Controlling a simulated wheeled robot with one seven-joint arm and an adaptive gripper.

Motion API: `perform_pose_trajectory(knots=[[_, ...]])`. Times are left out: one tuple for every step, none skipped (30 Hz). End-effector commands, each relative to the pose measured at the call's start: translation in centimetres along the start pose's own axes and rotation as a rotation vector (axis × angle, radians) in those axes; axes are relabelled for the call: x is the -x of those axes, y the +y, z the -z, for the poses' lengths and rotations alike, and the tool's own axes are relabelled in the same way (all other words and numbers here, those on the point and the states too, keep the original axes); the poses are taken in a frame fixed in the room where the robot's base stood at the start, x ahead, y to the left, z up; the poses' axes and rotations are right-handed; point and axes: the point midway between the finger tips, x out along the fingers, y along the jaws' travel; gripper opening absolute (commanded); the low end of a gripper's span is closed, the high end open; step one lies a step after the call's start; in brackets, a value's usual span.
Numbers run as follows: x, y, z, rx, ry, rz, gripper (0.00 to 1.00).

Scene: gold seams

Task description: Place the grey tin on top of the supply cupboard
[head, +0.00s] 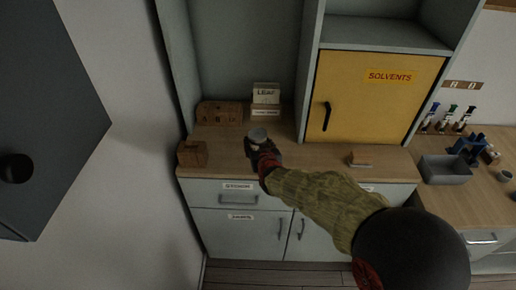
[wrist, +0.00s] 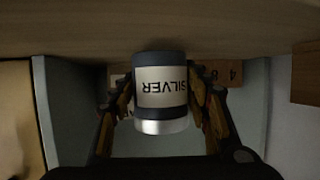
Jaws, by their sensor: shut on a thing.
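The grey tin (head: 258,134) is held in my gripper (head: 259,149), above the left part of the wooden top (head: 308,155) of a pale cupboard with labelled drawers. In the wrist view the tin (wrist: 162,117) has a pale label reading SILVER, upside down, and sits between both fingers of my gripper (wrist: 164,103). The wooden surface (wrist: 200,25) runs along the top of that view, close to the tin. I cannot tell whether tin and wood touch. No label in view names a supply cupboard.
Behind the tin stand a wooden box (head: 219,113) and a LEAF card (head: 266,94). A small wooden block (head: 192,154) is at the left edge. A yellow SOLVENTS door (head: 375,98) is at the back right. A grey tray (head: 445,170) sits on the right bench. Bare wood lies right of my gripper.

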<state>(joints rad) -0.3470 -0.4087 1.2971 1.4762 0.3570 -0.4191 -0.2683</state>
Motion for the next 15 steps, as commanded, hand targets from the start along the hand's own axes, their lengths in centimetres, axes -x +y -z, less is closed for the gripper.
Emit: perform_pose_trajectory(knots=[[-0.38, 0.01, -0.79, 0.0, 0.003, 0.0, 0.16], [-0.44, 0.01, -0.98, 0.0, 0.003, 0.0, 0.16], [-0.47, 0.01, -1.01, 0.0, 0.003, 0.0, 0.16], [-0.45, 0.02, -0.96, 0.0, 0.003, 0.0, 0.16], [-0.42, 0.01, -0.87, 0.0, 0.004, 0.0, 0.16], [-0.39, 0.01, -0.81, 0.0, 0.004, 0.0, 0.16], [-0.38, 0.02, -0.79, 0.0, 0.004, 0.0, 0.16], [-0.38, 0.02, -0.79, 0.0, 0.003, 0.0, 0.16], [-0.38, 0.02, -0.79, 0.0, 0.003, 0.0, 0.16], [-0.39, 0.02, -0.83, 0.0, 0.003, 0.0, 0.16], [-0.42, 0.02, -0.9, 0.0, 0.003, 0.0, 0.16], [-0.48, 0.02, -1.05, 0.0, 0.003, 0.0, 0.16], [-0.52, 0.02, -1.16, 0.0, 0.003, 0.0, 0.16], [-0.53, 0.02, -1.28, 0.0, 0.001, 0.0, 0.48], [-0.5, 0.02, -1.21, 0.0, 0.001, 0.0, 0.5]])
